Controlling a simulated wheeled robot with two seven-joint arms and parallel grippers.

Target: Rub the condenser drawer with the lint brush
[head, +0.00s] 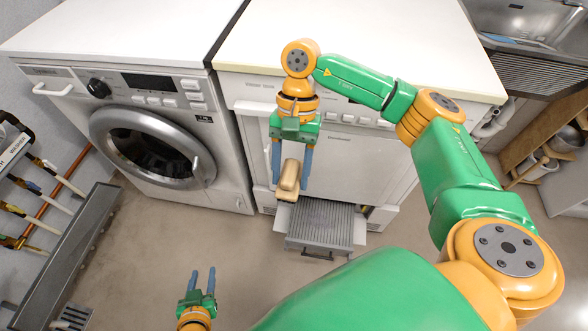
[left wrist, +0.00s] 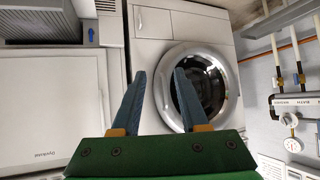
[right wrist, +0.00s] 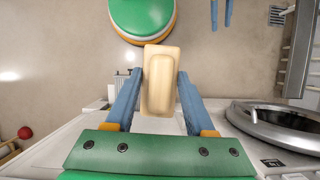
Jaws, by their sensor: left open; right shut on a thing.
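The condenser drawer (head: 330,226), grey and ribbed with a front handle, stands pulled out low at the base of the right-hand white machine. It also shows upside down at the top left of the left wrist view (left wrist: 57,30). My right gripper (head: 291,184) points down and is shut on the lint brush (head: 289,176), a pale wooden block that also fills the middle of the right wrist view (right wrist: 160,84). The brush is over the drawer's back left part; contact cannot be told. My left gripper (head: 201,272) is open and empty above the floor, left of the drawer.
A front-loading washer (head: 150,140) stands left of the drawer's machine (head: 355,165). A wall rack with pipes and valves (head: 35,185) and a grey trough (head: 70,255) are at far left. Wooden shelves (head: 540,160) are at right. Floor (head: 150,250) around the drawer's left is clear.

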